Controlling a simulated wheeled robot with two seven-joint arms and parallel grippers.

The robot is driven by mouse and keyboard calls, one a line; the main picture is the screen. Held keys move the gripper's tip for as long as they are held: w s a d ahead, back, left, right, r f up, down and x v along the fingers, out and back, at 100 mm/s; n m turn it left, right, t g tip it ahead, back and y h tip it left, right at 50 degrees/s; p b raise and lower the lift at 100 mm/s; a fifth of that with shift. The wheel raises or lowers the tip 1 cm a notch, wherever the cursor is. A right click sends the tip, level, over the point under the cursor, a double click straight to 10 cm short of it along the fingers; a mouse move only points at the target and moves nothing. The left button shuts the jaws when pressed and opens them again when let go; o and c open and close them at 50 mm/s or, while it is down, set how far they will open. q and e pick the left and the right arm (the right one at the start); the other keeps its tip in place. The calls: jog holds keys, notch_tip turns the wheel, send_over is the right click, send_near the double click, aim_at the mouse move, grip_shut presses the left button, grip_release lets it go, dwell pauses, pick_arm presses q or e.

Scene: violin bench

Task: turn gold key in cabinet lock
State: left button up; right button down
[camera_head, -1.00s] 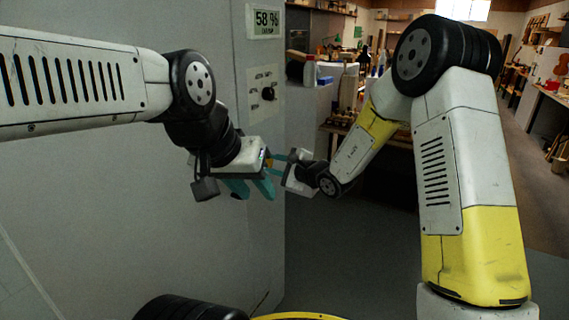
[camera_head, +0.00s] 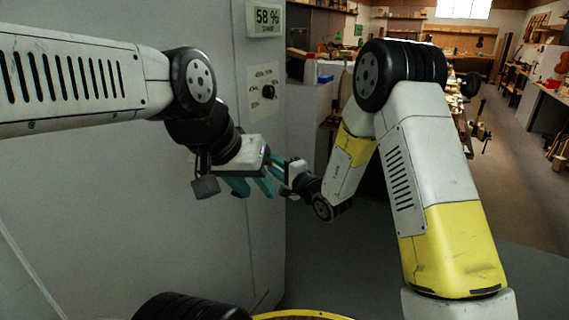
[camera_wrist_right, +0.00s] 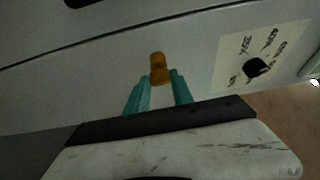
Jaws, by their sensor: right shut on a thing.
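The gold key (camera_wrist_right: 158,68) shows in the right wrist view, upright in the picture against the grey cabinet face (camera_wrist_right: 100,65). My right gripper (camera_wrist_right: 158,86) is shut on it, with a teal finger on each side. The lock itself cannot be made out behind the key. In the head view my right gripper (camera_head: 278,167) reaches in from the right to the cabinet front (camera_head: 225,255), partly hidden behind my left gripper. My left gripper (camera_head: 252,187) is open and empty in front of the cabinet, its teal fingers apart and pointing down.
A display reading 58 % (camera_head: 266,18) and a panel with a black knob (camera_head: 268,91) are on the cabinet above the grippers. The knob also shows in the right wrist view (camera_wrist_right: 256,67).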

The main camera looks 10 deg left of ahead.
jog(key=c, duration=1)
grip_release()
